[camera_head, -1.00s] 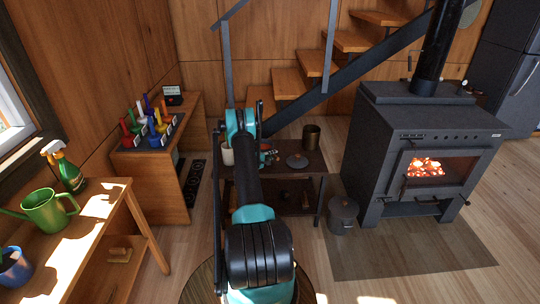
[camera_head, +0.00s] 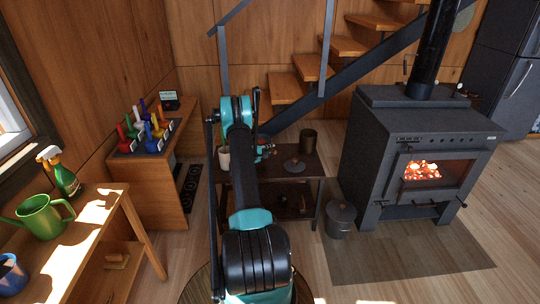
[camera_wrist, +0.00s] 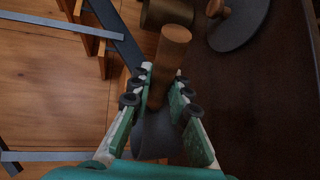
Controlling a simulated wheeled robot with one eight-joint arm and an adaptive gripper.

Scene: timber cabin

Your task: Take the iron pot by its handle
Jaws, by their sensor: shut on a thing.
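The iron pot (camera_wrist: 153,138) is a dark grey body low between my fingers in the wrist view, mostly hidden by them. Its brown wooden handle (camera_wrist: 170,55) sticks up and away between the fingers. My gripper (camera_wrist: 160,88), with teal and white fingers and black pads, is shut around the lower part of this handle. In the head view my gripper (camera_head: 264,151) is over the dark shelf table (camera_head: 305,173), and the pot is hidden behind my arm there.
A round dark lid with a wooden knob (camera_head: 294,167) and a bronze canister (camera_head: 308,140) are to the right on the table. A lidded metal bucket (camera_head: 340,220) stands beside the lit stove (camera_head: 400,165). Stairs with a sloping metal beam (camera_head: 320,97) rise behind.

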